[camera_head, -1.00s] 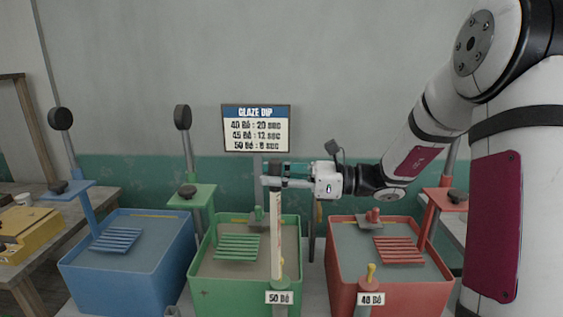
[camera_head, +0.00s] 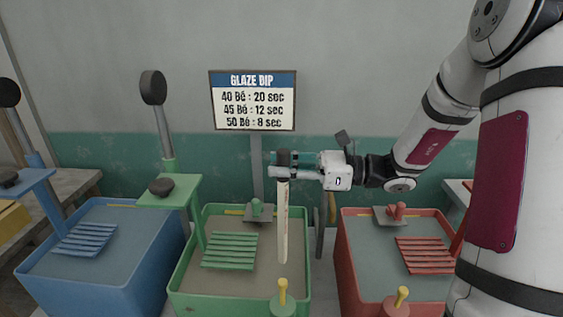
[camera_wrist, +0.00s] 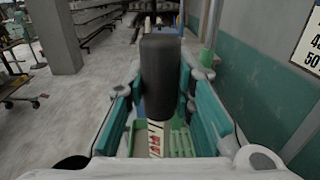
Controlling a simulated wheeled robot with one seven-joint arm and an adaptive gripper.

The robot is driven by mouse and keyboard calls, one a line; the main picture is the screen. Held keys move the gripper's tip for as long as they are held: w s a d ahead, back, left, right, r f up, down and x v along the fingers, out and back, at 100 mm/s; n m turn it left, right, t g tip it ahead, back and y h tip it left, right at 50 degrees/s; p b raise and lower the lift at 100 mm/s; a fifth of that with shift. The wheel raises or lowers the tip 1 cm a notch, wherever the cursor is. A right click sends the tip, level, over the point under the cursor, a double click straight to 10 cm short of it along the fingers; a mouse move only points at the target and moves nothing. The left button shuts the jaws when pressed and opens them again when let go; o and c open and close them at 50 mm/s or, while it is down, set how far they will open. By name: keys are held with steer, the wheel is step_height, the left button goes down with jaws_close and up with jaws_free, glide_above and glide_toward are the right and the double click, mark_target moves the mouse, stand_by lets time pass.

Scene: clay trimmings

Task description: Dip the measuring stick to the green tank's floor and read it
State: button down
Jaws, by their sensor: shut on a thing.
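The stick is pale and hangs about upright in front of the right part of the green tank (camera_head: 178,285). Its lower end shows against the brownish glaze; I cannot tell whether it touches the surface. In the wrist view, the stick's dark grip (camera_wrist: 160,75) stands between my fingers, and its pale shaft with red marks (camera_wrist: 155,138) shows below. Green slats (camera_head: 230,250) lie at the tank's left side.
A blue tank (camera_head: 100,280) stands left and a red tank (camera_head: 352,290) right. A green post with a round dark head (camera_head: 153,87) rises by the green tank. A glaze dip sign (camera_head: 253,100) stands behind. A yellow-topped peg (camera_head: 283,290) is at the green tank's front.

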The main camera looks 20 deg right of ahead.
mark_target(286, 260)
step_height(286, 260, down, 3)
steer(key=shift+w+f+b, duration=0.15)
steer(key=shift+b, duration=0.85)
steer(key=shift+f+b, duration=5.75)
steer(key=shift+f, duration=6.15)
steer(key=shift+f+b, duration=0.65)
steer(key=shift+f, duration=0.3)
steer(key=shift+r, duration=0.1)
steer(key=r+p, duration=0.9)
steer(key=r, duration=0.5)
steer(key=r+p, duration=0.8)
steer(key=r, duration=0.5)
steer(key=shift+s+r+p, duration=0.2)
steer(key=shift+r+p, duration=0.15)
steer(key=shift+r, duration=0.6)
steer(key=shift+w, duration=0.1)
